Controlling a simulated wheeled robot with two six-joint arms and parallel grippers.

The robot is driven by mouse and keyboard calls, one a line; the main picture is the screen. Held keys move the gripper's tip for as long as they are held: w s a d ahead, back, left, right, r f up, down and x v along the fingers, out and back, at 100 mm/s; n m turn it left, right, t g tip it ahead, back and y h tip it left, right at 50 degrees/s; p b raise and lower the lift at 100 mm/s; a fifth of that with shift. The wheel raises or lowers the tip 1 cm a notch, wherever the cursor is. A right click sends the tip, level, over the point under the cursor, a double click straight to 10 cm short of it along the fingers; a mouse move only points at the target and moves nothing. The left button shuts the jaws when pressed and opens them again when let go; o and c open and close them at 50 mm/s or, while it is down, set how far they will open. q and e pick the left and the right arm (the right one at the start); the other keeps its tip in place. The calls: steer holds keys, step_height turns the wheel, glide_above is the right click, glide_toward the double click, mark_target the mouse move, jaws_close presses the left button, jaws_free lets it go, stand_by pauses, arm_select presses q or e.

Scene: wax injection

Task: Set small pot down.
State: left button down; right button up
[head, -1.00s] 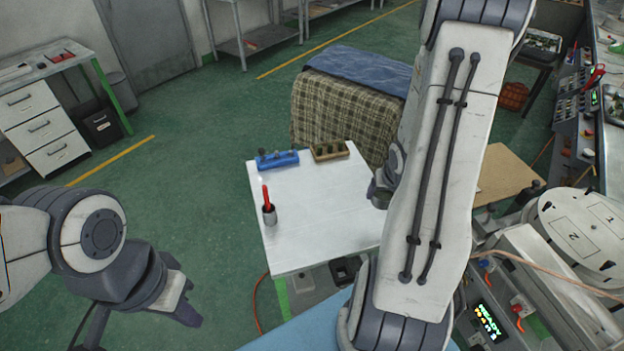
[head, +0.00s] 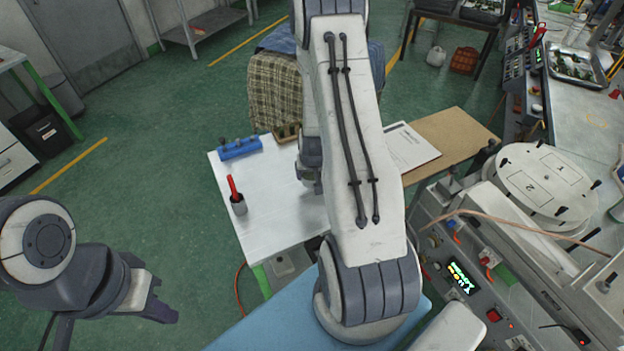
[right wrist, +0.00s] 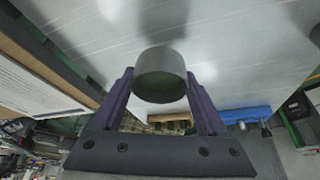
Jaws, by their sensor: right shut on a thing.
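The small pot (right wrist: 160,78), a plain grey cylinder, sits between the two fingers of my right gripper (right wrist: 160,92) in the right wrist view. The gripper is shut on it, close over the white tabletop. I cannot tell whether the pot touches the table. In the head view my right arm hides the pot and most of that gripper, over the right part of the white table (head: 270,215). My left gripper (head: 160,308) hangs away from the table at lower left, over the floor; its finger gap is unclear.
A dark cup (head: 238,205) with a red-handled tool stands on the table's left side. A blue block (head: 240,149) with knobs and a brown block (head: 287,133) lie at the back edge. A control machine (head: 465,275) stands at right. The table's middle is clear.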

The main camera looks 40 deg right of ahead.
mark_target(312, 182)
step_height(312, 182, down, 3)
steer(key=shift+r+p, duration=0.1)
steer(key=shift+p, duration=0.35)
steer(key=shift+f, duration=0.2)
steer(key=shift+f+b, duration=0.2)
steer(key=shift+b, duration=0.1)
steer(key=o, duration=1.5)
steer(key=shift+r, duration=0.1)
